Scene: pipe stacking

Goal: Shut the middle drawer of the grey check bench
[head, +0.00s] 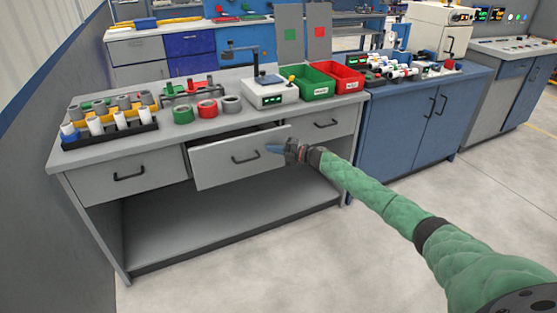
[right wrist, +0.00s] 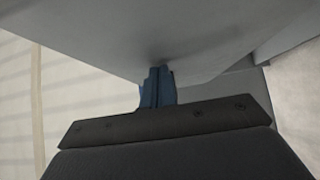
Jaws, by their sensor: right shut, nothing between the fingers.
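The grey check bench (head: 95,163) stands ahead with three drawers in a row under its top. The middle drawer (head: 215,165) stands partly out, its front forward of the drawers on either side and a dark gap showing above it. Its black handle (head: 246,158) is at the centre of the front. My right gripper (head: 272,149) is shut and empty, with its blue fingertips at the right part of the drawer front. In the right wrist view the shut fingers (right wrist: 157,85) reach a grey panel (right wrist: 150,40) and seem to touch it. My left gripper is not in view.
On the bench top are a rack of pipes (head: 108,125), rings (head: 207,109), a scale (head: 270,93), a green bin (head: 308,85) and a red bin (head: 342,78). A blue cabinet (head: 400,120) stands to the right. The floor (head: 270,260) in front is clear.

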